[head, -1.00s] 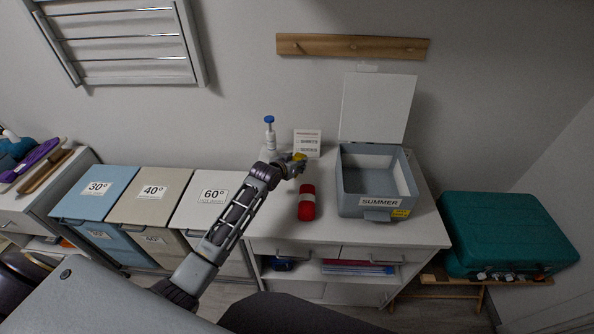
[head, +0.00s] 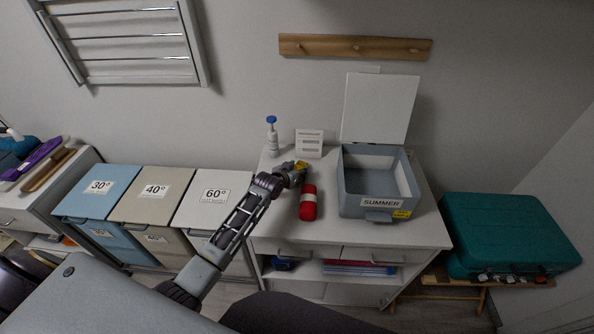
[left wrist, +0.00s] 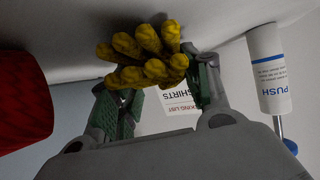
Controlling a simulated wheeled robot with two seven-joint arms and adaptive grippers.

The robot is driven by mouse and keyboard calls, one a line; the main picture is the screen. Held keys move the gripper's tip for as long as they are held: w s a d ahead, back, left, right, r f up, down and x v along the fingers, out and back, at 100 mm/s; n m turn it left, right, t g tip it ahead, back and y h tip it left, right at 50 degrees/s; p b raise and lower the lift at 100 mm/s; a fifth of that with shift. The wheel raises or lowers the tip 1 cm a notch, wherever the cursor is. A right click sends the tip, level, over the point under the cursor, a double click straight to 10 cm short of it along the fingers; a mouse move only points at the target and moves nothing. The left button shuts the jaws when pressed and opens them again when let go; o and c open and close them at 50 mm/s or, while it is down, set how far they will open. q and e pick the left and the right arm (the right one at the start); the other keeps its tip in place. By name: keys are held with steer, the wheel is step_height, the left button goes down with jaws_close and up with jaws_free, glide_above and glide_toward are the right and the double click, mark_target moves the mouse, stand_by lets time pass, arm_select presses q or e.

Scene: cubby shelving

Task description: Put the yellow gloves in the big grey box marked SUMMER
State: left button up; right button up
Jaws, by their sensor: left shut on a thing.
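The yellow gloves (left wrist: 145,55) are between the fingers of my left gripper (left wrist: 160,88), which is shut on them. In the head view the gloves (head: 301,165) show as a small yellow patch at the tip of my left gripper (head: 298,172), by the white cabinet top. I cannot tell whether they touch the top. The grey box marked SUMMER (head: 381,203) stands open to the right of the gripper, its lid upright at the back. Its visible inside looks empty. My right gripper is not in view.
A white pump bottle (head: 272,140) and a printed card (head: 309,143) stand behind the gripper. A teal case (head: 510,235) is at the right. Lidded bins (head: 150,195) are at the left.

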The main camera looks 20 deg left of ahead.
arm_select(q)
steer(key=shift+f, duration=0.1)
steer(key=o, duration=0.8)
steer(key=shift+c, duration=0.2)
steer(key=shift+r, duration=0.2)
